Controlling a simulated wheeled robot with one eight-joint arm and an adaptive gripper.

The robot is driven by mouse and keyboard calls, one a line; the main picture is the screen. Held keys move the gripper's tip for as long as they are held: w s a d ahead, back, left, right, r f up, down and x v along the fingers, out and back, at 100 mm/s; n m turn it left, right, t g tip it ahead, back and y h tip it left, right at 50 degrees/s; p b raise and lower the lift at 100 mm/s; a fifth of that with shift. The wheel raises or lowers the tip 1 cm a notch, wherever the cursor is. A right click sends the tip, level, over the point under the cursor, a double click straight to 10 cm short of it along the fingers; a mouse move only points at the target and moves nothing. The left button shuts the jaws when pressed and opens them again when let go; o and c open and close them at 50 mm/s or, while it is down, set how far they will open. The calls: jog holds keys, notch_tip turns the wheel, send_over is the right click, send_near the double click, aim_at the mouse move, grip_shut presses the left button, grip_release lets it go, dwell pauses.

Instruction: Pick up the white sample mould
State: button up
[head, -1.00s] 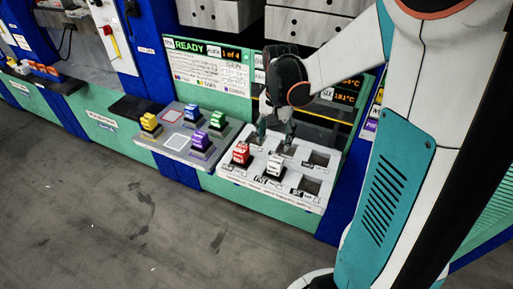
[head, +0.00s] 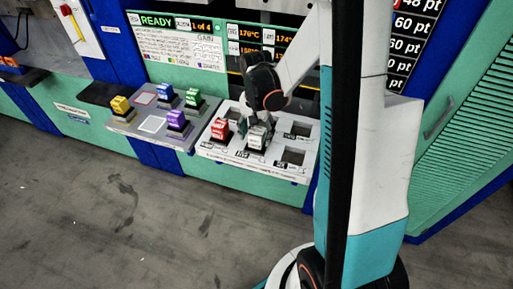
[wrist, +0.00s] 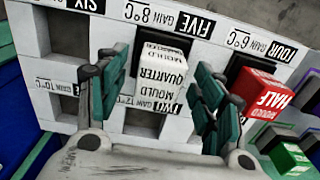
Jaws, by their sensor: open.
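The white sample mould (head: 258,138), labelled "QUARTER MOULD" in the wrist view (wrist: 162,68), stands in a front-row slot of the pale slotted tray (head: 225,153). My gripper (head: 244,125) is low over the tray, right at the white mould. In the wrist view my gripper (wrist: 160,75) is open, with one dark green finger on each side of the white mould. Clear gaps show between the fingers and the mould. I cannot tell how far down the fingers reach along its sides.
A red mould (head: 220,129) labelled "HALF" stands left of the white one, close to one finger in the wrist view. Yellow (head: 120,105), blue (head: 165,93), purple (head: 177,121) and green (head: 193,97) moulds sit on the grey tray (head: 152,124). Some pale tray slots are empty.

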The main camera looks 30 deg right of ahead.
notch_tip(320, 180, down, 3)
jog(key=shift+r, duration=0.2)
jog(key=shift+r, duration=0.1)
jog(key=shift+c, duration=0.6)
grip_shut()
jog(key=shift+r, duration=0.1)
